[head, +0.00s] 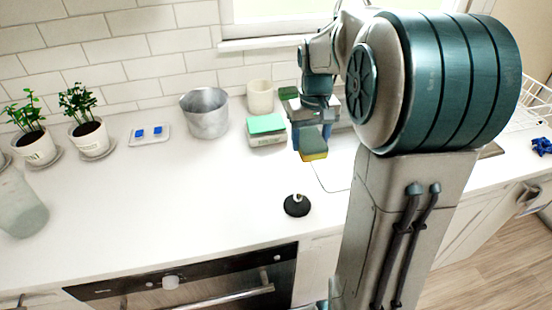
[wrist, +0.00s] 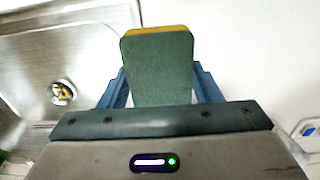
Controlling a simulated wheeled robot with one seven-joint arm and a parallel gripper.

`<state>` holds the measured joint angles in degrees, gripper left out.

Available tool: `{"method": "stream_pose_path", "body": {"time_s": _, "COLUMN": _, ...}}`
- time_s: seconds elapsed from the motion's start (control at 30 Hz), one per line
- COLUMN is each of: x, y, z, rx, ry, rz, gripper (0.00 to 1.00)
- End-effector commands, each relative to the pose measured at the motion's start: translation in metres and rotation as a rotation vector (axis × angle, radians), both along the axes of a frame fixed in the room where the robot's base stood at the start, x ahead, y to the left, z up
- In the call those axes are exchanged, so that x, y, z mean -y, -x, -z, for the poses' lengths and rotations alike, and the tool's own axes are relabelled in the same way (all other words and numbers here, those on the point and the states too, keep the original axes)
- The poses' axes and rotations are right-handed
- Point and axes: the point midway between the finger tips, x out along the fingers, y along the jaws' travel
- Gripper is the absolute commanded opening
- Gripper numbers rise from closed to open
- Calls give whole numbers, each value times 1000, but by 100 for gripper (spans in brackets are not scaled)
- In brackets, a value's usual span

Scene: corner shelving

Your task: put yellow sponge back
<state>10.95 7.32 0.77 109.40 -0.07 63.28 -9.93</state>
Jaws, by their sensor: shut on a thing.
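The yellow sponge (head: 313,155) has a dark green scouring side and a yellow body. My gripper (head: 310,138) is shut on it and holds it above the counter by the sink's left edge. In the wrist view the sponge (wrist: 158,70) shows its green face, with a yellow strip at its far end. The blue fingers of my gripper (wrist: 160,92) are on both sides of it. A light-coloured block with a bright green top (head: 266,124) stands on the counter to the left of my gripper. I cannot tell whether the top is a separate piece.
A metal pot (head: 205,113) and a beige cup (head: 260,97) stand near the wall. A black round object (head: 297,205) is near the counter's front. The sink (wrist: 50,60) is beside the sponge, with a dish rack (head: 535,105) at right. The counter's left middle is clear.

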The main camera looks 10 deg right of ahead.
Motion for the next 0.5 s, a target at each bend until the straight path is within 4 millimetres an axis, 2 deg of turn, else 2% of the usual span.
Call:
{"method": "stream_pose_path", "body": {"time_s": 0.03, "x": -12, "y": -5, "z": 7, "rx": -4, "ry": -1, "rz": -6, "gripper": 34}}
{"method": "stream_pose_path", "body": {"time_s": 0.23, "x": -52, "y": -22, "z": 33, "rx": -3, "ry": -1, "rz": -6, "gripper": 34}}
{"method": "stream_pose_path", "body": {"time_s": 0.4, "x": -71, "y": -31, "z": 45, "rx": -1, "ry": 0, "rz": -4, "gripper": 34}}
{"method": "stream_pose_path", "body": {"time_s": 0.5, "x": -74, "y": -32, "z": 51, "rx": -1, "ry": 0, "rz": -4, "gripper": 34}}
